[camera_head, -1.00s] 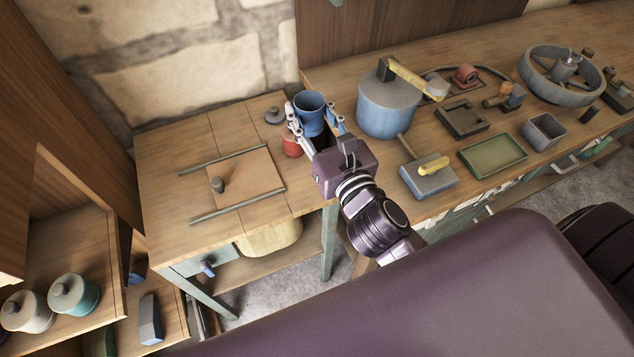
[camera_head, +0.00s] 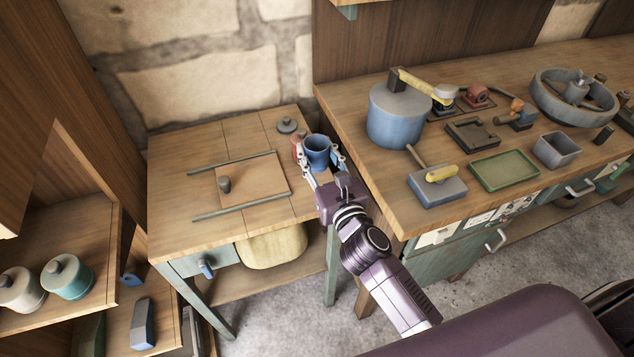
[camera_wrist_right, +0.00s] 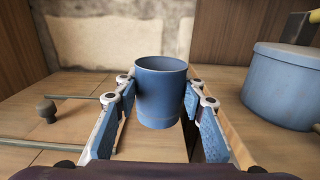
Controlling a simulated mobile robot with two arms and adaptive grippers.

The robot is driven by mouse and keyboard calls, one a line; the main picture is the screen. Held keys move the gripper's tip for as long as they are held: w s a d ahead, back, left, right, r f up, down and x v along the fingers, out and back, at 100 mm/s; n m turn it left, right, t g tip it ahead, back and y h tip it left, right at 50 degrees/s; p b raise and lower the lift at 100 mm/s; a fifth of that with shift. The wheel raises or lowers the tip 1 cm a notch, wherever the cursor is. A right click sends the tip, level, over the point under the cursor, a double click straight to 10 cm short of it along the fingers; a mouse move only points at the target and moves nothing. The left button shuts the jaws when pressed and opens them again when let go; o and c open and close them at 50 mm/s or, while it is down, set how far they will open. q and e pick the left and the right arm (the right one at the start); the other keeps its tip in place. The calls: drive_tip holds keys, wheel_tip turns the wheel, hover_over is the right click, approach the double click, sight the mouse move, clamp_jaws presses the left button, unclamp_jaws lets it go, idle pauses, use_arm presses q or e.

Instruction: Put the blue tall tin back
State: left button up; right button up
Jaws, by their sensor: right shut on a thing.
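The blue tall tin (camera_head: 318,150) is an open-topped blue cylinder, upright, at the right end of the small wooden table. My right gripper (camera_head: 322,166) is shut on it, a finger on each side. In the right wrist view the tin (camera_wrist_right: 161,92) stands upright between the finger pads of the gripper (camera_wrist_right: 160,108), with its rim above them. The tin's underside and the height of its base above the table are hard to tell. My left gripper is not in view.
A red tin (camera_head: 296,146) stands partly hidden close behind the gripper. A dark knobbed lid (camera_head: 286,126) lies near the table's back edge. A large blue pot (camera_head: 394,118) stands on the workbench to the right. Lidded tins (camera_head: 68,278) stand on the left shelf. The table's left side is clear.

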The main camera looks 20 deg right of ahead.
sight(317, 166)
wheel_tip(317, 166, down, 5)
drive_tip(key=shift+r+b, duration=0.1)
drive_tip(key=shift+b, duration=0.7)
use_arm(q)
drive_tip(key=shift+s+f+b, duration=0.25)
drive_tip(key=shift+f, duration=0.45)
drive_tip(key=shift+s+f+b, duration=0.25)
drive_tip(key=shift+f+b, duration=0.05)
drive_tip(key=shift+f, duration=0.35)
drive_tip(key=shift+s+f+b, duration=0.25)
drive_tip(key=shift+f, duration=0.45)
use_arm(e)
drive_tip(key=shift+f, duration=1.85)
drive_tip(key=shift+f, duration=0.2)
drive_tip(key=o, duration=1.1)
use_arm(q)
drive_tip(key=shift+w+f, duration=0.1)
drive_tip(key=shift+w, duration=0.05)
use_arm(e)
drive_tip(key=shift+r, duration=0.1)
